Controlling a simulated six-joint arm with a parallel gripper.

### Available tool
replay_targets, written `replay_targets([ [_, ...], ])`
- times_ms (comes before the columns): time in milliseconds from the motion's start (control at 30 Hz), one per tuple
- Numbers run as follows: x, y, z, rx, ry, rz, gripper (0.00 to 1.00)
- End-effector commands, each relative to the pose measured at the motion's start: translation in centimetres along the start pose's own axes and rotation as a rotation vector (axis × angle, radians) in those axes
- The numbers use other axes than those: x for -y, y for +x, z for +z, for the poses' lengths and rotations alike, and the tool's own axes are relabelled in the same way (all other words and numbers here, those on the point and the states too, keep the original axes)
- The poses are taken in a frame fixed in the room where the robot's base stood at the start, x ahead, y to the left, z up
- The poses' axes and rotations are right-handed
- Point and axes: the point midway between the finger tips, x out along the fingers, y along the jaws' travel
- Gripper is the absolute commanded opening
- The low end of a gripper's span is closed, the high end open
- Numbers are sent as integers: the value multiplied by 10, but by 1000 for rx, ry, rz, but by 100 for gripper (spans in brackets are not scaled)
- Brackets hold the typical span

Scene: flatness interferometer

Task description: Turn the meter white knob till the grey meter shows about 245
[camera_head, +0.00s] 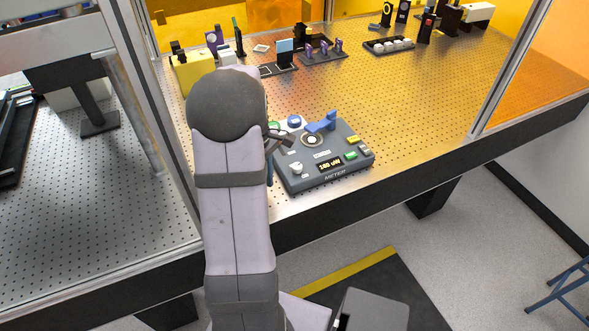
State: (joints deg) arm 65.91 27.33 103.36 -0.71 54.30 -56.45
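The grey meter (308,184) sits near the front edge of the perforated metal table, labelled METER on its front. Its small dark display (329,164) shows lit digits that look like 500 or 100 with a unit, too small to read surely. The white knob (296,168) stands upright at the meter's front left, left of the display. My gripper (285,140) shows as dark finger parts over the meter's left side, behind the knob and apart from it. My own arm hides much of the gripper, so its opening is unclear.
The meter also carries a blue lever (322,123), a round dial (312,139), a blue-topped knob (294,121), a yellow button (353,139) and a green button (350,154). Optics and a black tray (368,44) stand farther back. The table right of the meter is clear.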

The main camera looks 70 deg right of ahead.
Motion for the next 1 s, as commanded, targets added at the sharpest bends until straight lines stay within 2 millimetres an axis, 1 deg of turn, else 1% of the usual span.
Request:
replay_targets([
  [33, -19, -1, -3, 39, -89, 34, 41],
  [100, -38, -16, 0, 105, -195, 70, 41],
  [200, -62, -37, 5, 192, -308, 113, 41],
  [333, -81, -61, 12, 282, -393, 148, 41],
  [400, -86, -70, 14, 314, -419, 158, 41],
  [500, -91, -78, 17, 340, -438, 167, 41],
  [633, -92, -82, 18, 349, -444, 169, 41],
  [767, -93, -78, 20, 349, -443, 167, 41],
  [867, -94, -70, 22, 349, -442, 166, 41],
  [1000, -98, -55, 28, 349, -441, 165, 41],
])
